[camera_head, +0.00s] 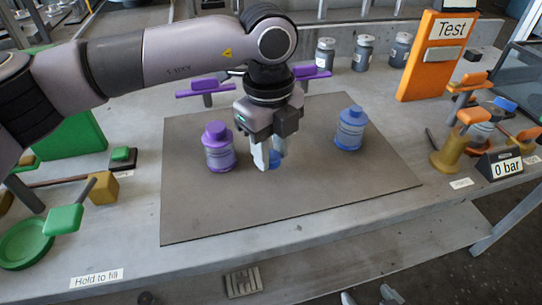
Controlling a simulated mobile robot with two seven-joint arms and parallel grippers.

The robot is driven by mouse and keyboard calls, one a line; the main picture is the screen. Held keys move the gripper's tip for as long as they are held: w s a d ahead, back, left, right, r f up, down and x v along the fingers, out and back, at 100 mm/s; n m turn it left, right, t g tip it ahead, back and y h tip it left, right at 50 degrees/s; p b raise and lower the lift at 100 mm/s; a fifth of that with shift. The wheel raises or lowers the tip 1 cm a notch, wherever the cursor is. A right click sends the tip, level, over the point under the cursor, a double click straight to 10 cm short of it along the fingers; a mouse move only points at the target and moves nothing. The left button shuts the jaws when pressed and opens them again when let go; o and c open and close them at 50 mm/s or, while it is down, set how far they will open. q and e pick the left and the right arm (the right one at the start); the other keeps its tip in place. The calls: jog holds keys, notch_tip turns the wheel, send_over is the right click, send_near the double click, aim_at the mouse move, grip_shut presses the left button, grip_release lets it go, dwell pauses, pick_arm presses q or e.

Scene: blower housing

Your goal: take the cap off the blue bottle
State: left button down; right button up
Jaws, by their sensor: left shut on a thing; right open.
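A blue bottle (350,130) with a grey band stands upright on the right part of the grey mat (300,205). A narrower blue part shows on its top; I cannot tell if it is a cap or a bare neck. My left gripper (274,158) is over the middle of the mat, left of this bottle and apart from it, pointing down. It is shut on a small blue piece (274,160) that looks like a cap, mostly hidden by the fingers. My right gripper (368,298) shows only as two pale fingertips, spread apart, at the bottom edge.
A purple bottle (219,148) with a purple top stands close left of my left gripper. Several grey bottles (362,53) stand at the back. An orange Test stand (436,55) and a gauge marked 0 bar (506,169) are to the right. The mat's front is clear.

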pick_arm(q)
jog(key=shift+f, duration=1.05)
jog(key=shift+f, duration=0.1)
jog(key=shift+f, duration=0.15)
jog(key=c, duration=0.8)
grip_release()
jog(key=shift+r, duration=0.2)
